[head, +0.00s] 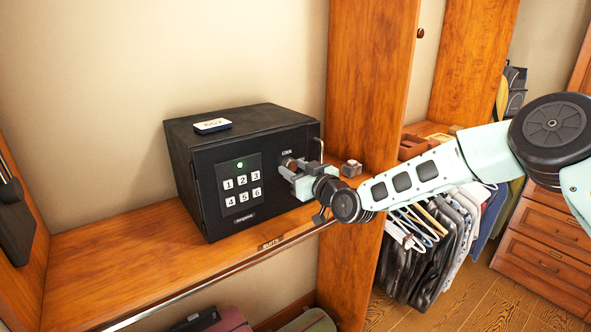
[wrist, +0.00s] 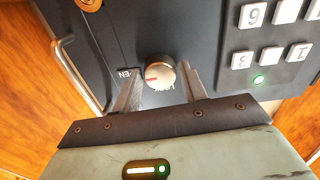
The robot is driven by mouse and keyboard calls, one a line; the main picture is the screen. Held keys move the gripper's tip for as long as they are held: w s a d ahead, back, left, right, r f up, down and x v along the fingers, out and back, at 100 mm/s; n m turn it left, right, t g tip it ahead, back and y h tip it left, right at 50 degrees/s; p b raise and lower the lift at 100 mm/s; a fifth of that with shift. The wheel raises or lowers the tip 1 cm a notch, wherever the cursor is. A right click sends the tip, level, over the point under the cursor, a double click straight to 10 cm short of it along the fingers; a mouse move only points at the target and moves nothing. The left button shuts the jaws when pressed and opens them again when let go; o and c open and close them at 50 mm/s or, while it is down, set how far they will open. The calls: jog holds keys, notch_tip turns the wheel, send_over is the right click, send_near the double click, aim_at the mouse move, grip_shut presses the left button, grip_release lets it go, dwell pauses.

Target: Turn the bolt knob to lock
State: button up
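The black safe (head: 240,165) stands on the wooden shelf with its door shut. Its silver bolt knob (wrist: 160,75) is on the door front and also shows partly in the head view (head: 287,161). The knob's red mark points left in the wrist view, toward a partly hidden label (wrist: 127,73) ending in "EN". My gripper (wrist: 161,70) is open, one finger on each side of the knob, with small gaps visible. In the head view my gripper (head: 290,167) is at the door's right part, covering some of the knob. I cannot tell how deep the fingertips reach.
The keypad (head: 241,187) with a lit green light is left of the knob in the head view. A bar handle (wrist: 75,75) stands near my left finger in the wrist view. A wooden upright (head: 365,90) rises at the right. A white-topped box (head: 212,126) lies on the safe.

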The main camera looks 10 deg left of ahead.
jog(key=c, duration=0.5)
jog(key=shift+f+b, duration=0.1)
jog(key=shift+b, duration=0.3)
jog(key=n+b, duration=0.1)
jog(key=b, duration=0.2)
jog(key=n+b, duration=0.2)
jog(key=b, duration=0.2)
jog(key=shift+f, duration=0.3)
jog(key=n+b, duration=0.5)
jog(key=b, duration=0.3)
jog(key=n+b, duration=0.4)
jog(key=b, duration=0.3)
jog(key=n+b, duration=0.4)
jog(key=b, duration=0.1)
jog(key=shift+r+n, duration=0.3)
jog(key=shift+r+b, duration=0.15)
jog(key=shift+b, duration=0.15)
